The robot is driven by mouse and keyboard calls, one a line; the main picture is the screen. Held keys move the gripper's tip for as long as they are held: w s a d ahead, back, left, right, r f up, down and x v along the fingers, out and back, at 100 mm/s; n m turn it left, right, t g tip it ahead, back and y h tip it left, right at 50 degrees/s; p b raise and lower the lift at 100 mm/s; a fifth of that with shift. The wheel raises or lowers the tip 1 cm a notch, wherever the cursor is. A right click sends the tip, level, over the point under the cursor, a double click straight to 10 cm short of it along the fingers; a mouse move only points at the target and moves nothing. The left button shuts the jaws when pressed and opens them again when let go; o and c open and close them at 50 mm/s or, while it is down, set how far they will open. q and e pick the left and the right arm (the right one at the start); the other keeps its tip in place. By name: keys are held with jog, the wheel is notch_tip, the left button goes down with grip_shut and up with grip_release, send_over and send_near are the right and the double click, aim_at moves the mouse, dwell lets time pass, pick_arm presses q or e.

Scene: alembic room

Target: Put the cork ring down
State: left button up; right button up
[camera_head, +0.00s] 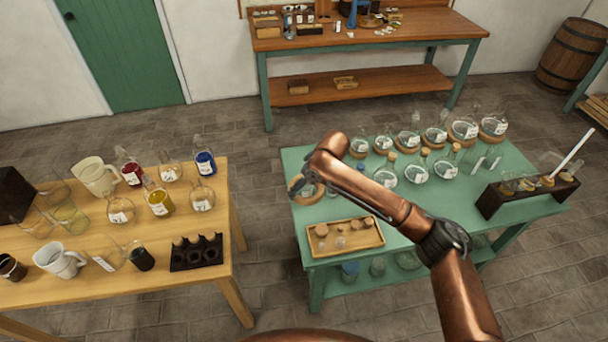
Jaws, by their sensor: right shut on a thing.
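A tan cork ring (308,199) is at the left end of the green table (296,158). My right gripper (297,190) is at the ring's left side, shut on it. My copper right arm reaches in from the lower right and covers part of the ring's far side. I cannot tell whether the ring touches the tabletop or is held just above it. My left gripper is not in view.
A wooden tray (376,249) with corks and small glassware lies just in front of the ring. Several round flasks (415,176) stand on the table's right and back. A dark rack (527,192) is at the right end. A wooden table (222,247) with bottles stands left, across a floor gap.

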jog(key=s+d+f+m+h, duration=0.1)
jog(key=s+d+f+m, duration=0.2)
jog(key=s+d, duration=0.3)
jog(key=s+d+f+m+t+h, duration=0.1)
jog(key=s+d+f, duration=0.4)
jog(key=s, duration=1)
jog(key=s+d+f+m+h, duration=0.1)
jog(key=s+d+f+m, duration=0.3)
jog(key=s+d, duration=0.4)
jog(key=s+f, duration=0.1)
jog(key=s, duration=0.2)
jog(key=shift+d+m, duration=0.3)
jog(key=shift+d, duration=0.05)
